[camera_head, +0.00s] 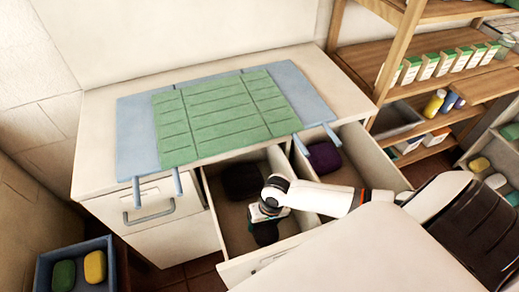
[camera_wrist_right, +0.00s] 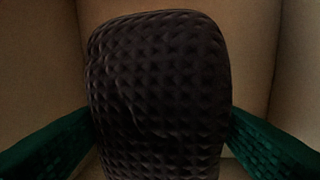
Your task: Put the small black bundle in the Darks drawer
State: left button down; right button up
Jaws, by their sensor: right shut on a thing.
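The small black bundle (camera_wrist_right: 157,95) has a quilted surface and fills the middle of the right wrist view, between the dark green fingers of my right gripper (camera_wrist_right: 160,140). In the head view my right gripper (camera_head: 267,217) reaches down into the left of two open drawers (camera_head: 228,232), with the black bundle (camera_head: 265,235) below it. Tan drawer surfaces surround the bundle in the wrist view. I cannot tell whether it touches the drawer floor. No drawer label is readable, so I cannot tell which is Darks. My left gripper is not in view.
A dark bundle (camera_head: 242,180) lies at the back of the same drawer. A dark purple bundle (camera_head: 325,157) lies in the right open drawer (camera_head: 372,160). Blue and green mats (camera_head: 225,112) cover the counter. A blue crate (camera_head: 45,275) and wooden shelves (camera_head: 430,55) flank the cabinet.

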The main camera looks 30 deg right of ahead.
aim_at(263, 230)
jog(key=shift+f+b, duration=0.3)
jog(key=shift+f, duration=2.5)
jog(key=shift+f, duration=0.15)
jog(key=o, duration=1)
jog(key=r, duration=0.4)
jog(key=d+r+p, duration=0.1)
jog(key=r, duration=0.3)
jog(key=d+r, duration=0.1)
jog(key=r, duration=0.3)
jog(key=shift+s+r+p, duration=0.1)
jog(key=shift+s+p, duration=0.15)
jog(key=shift+p, duration=0.05)
